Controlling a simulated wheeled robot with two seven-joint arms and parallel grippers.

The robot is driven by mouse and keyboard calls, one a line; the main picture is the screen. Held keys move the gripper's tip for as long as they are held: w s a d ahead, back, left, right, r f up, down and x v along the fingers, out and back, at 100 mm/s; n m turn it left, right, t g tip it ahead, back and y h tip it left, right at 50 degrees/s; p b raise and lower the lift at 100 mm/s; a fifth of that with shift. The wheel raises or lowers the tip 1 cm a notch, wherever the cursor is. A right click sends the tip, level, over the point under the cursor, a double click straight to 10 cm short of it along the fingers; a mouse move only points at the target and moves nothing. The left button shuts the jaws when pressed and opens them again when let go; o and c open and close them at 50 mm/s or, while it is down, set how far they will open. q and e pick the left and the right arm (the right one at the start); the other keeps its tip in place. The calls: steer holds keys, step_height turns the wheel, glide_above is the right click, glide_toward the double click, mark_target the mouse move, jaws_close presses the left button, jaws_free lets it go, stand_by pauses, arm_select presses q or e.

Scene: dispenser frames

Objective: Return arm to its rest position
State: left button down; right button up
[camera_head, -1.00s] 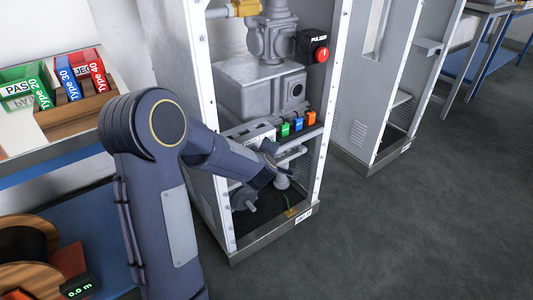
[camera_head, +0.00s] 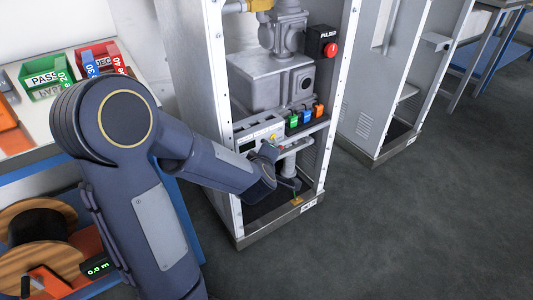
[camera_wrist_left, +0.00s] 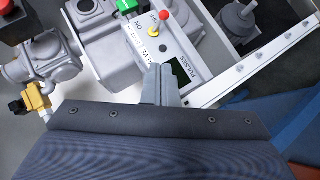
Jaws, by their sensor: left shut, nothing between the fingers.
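My left arm (camera_head: 150,170) reaches in from the left across the front of an open dispenser cabinet (camera_head: 228,200). Its gripper (camera_head: 268,151) is at the control panel (camera_head: 246,137) inside the cabinet, partly hidden by the wrist. In the left wrist view the fingers (camera_wrist_left: 161,84) are shut and empty, pointing at the lower part of the panel (camera_wrist_left: 180,47). A yellow button (camera_wrist_left: 154,32) and a red button (camera_wrist_left: 164,15) lie beyond the fingertips. I cannot tell whether the fingers touch the panel. My right gripper is not in view.
Cabinet posts (camera_head: 336,95) flank the arm. A grey machine (camera_head: 268,80) and a red pulser button (camera_head: 331,49) are above the panel. Sorting bins (camera_head: 46,78) and a cable reel (camera_head: 35,235) stand left. The floor (camera_head: 400,235) at right is clear.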

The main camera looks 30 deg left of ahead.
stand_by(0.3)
arm_select(q)
steer(key=s+d+r+m+h, duration=0.7)
steer(key=d+m, duration=0.1)
steer(key=d, duration=0.2)
steer(key=s+d+f+m+g+h, duration=0.25)
steer(key=s+m+g, duration=0.45)
steer(key=s, duration=1.1)
step_height(320, 180, up, 27)
steer(key=m+t+p, duration=0.1)
steer(key=m+p, duration=0.1)
steer(key=p, duration=2.5)
steer(key=shift+d, duration=0.3)
